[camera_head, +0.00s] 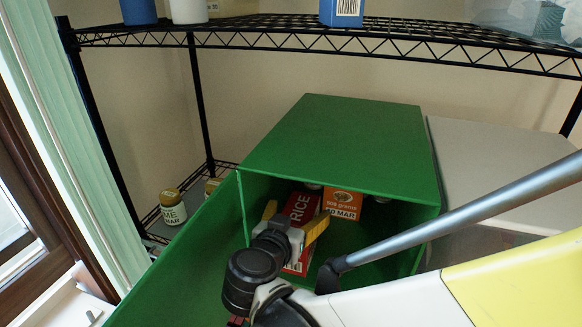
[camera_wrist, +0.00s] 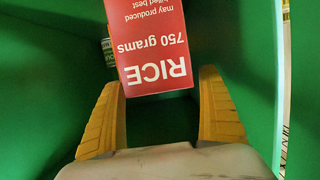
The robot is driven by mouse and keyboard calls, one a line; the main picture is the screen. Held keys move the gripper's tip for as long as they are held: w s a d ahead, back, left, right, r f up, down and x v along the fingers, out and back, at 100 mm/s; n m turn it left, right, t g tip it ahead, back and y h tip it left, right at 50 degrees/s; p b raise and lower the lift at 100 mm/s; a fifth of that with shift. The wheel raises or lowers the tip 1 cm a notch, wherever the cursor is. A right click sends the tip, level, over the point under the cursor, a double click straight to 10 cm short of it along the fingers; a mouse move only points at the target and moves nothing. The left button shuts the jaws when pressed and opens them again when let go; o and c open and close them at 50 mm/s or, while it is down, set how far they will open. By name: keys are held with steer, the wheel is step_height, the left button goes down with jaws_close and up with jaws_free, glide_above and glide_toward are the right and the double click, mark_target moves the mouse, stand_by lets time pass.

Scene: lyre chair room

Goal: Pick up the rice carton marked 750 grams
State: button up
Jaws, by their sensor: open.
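The rice carton (camera_head: 299,208) is red with white lettering and stands inside a green open-fronted box (camera_head: 340,135). In the wrist view the rice carton (camera_wrist: 151,45) shows upside-down text reading "RICE" and "750 grams". My gripper (camera_head: 296,220) has yellow fingers and reaches into the box at the carton. In the wrist view my gripper (camera_wrist: 163,105) is open, with one finger on each side. The carton's near end lies just beyond the fingertips, roughly between them in the picture. I cannot tell whether any finger touches it. My gripper hides part of the carton in the head view.
An orange carton (camera_head: 343,204) stands right of the rice carton inside the box. The box's green side walls are close around my gripper. A jar (camera_head: 173,207) stands on the rack at left. A wire shelf (camera_head: 300,29) runs above. A grey-white box (camera_head: 490,165) is at right.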

steer(key=shift+x, duration=1.1)
steer(key=shift+s+a, duration=0.1)
steer(key=shift+s, duration=0.1)
steer(key=shift+c, duration=1.3)
steer(key=c, duration=1.2)
steer(key=shift+r, duration=0.1)
steer(key=shift+c, duration=0.2)
